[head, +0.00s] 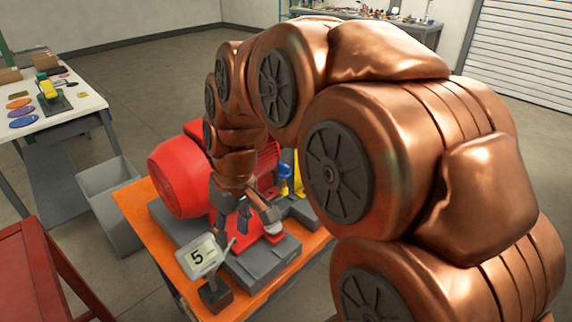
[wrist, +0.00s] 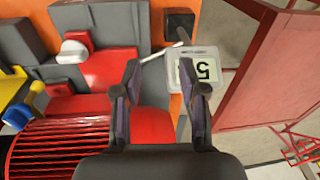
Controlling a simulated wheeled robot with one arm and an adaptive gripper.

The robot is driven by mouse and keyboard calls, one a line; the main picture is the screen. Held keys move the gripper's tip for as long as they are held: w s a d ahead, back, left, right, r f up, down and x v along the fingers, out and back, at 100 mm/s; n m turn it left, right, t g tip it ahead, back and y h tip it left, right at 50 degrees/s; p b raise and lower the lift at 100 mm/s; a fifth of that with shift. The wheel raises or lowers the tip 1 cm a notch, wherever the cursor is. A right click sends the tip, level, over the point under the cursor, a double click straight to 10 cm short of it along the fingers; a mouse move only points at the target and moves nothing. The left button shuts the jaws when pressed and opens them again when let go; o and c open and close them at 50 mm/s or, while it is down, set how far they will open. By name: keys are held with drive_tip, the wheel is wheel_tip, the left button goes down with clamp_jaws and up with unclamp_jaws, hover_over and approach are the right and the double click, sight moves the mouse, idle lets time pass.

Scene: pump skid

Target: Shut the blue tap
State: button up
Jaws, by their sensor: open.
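The blue tap (head: 285,172) is a small blue handle beside a yellow part, on the far side of the pump skid in the head view. In the wrist view the blue tap (wrist: 17,117) is at the far left edge, under yellow parts (wrist: 14,88). My gripper (head: 238,218) points down over the near part of the skid, beside the red motor and well apart from the tap. In the wrist view my gripper (wrist: 161,76) has its two fingers spread with nothing between them. My arm hides part of the skid in the head view.
A sign reading 5 (head: 198,257) stands near my gripper at the skid's front. The red motor (head: 178,178) and orange table (head: 139,197) are close by. A grey bin (head: 108,190) and red frame (head: 45,262) stand left.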

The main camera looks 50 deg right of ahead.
drive_tip(key=w+d+r+t, duration=0.25)
drive_tip(key=w+d, duration=0.35)
drive_tip(key=d, duration=0.6)
drive_tip(key=t+h+b, duration=0.1)
approach(284, 165)
drive_tip(key=f, duration=0.2)
drive_tip(key=shift+m, duration=0.3)
drive_tip(key=shift+w+p+x, duration=0.15)
drive_tip(key=shift+p+x, duration=0.35)
drive_tip(key=shift+x, duration=1.3)
drive_tip(key=shift+w+p+x, duration=0.2)
drive_tip(key=shift+p+x, duration=0.3)
drive_tip(key=shift+x, duration=1.35)
drive_tip(key=shift+d+r, duration=0.1)
drive_tip(key=shift+r, duration=0.1)
drive_tip(key=shift+c, duration=0.4)
clamp_jaws()
